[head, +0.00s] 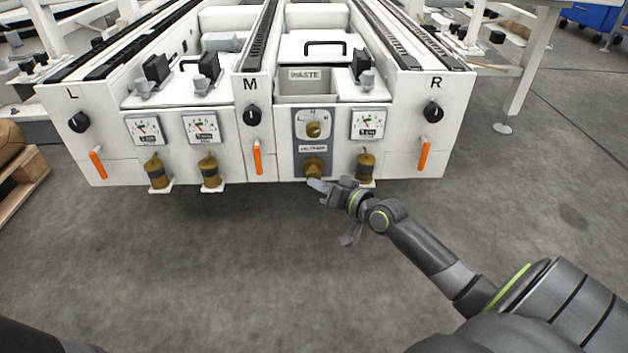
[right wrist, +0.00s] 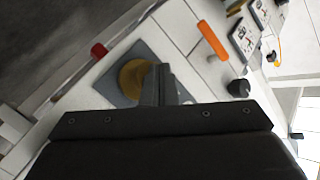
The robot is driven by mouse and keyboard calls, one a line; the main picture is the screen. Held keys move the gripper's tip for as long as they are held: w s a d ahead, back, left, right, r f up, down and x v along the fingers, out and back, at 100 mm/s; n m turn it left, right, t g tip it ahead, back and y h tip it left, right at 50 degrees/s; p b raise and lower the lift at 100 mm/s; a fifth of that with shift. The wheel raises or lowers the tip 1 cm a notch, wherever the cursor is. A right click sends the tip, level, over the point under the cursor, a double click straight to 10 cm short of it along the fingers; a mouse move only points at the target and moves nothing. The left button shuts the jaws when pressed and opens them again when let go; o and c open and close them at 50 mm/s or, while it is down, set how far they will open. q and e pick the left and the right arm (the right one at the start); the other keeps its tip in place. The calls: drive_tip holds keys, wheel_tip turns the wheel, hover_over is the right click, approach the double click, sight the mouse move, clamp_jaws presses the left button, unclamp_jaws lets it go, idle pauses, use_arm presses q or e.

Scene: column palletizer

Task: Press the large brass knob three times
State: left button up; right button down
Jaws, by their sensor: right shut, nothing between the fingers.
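The large brass knob (head: 313,165) sits low on a grey panel in the front of the white machine, below a small label. In the right wrist view the round brass knob (right wrist: 133,77) shows on a grey square plate, partly hidden by my fingers. My right gripper (head: 316,185) is shut and empty, with its tips at the knob's lower edge in the head view. In the right wrist view its closed fingers (right wrist: 160,83) overlap the knob's edge. I cannot tell whether they touch it. My left gripper is not in view.
A brass valve (head: 366,166) stands just right of my gripper, below a gauge (head: 368,124). Orange handles (head: 258,157) (head: 423,155) and black knobs (head: 252,115) line the front. The floor before the machine is clear.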

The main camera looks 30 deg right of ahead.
drive_tip(key=shift+w+d+b, duration=0.3)
drive_tip(key=shift+w, duration=0.2)
idle(0.3)
idle(0.4)
drive_tip(key=shift+s+a+p, duration=0.4)
drive_tip(key=shift+s+p, duration=0.05)
drive_tip(key=shift+s, duration=0.2)
drive_tip(key=shift+s+a+p, duration=0.4)
drive_tip(key=shift+s+p, duration=0.05)
drive_tip(key=shift+s, duration=0.2)
drive_tip(key=shift+s, duration=0.1)
drive_tip(key=s+a, duration=0.1)
drive_tip(key=s+p, duration=0.1)
drive_tip(key=s+a+p, duration=0.1)
drive_tip(key=s, duration=0.1)
drive_tip(key=shift+a, duration=0.3)
idle(0.4)
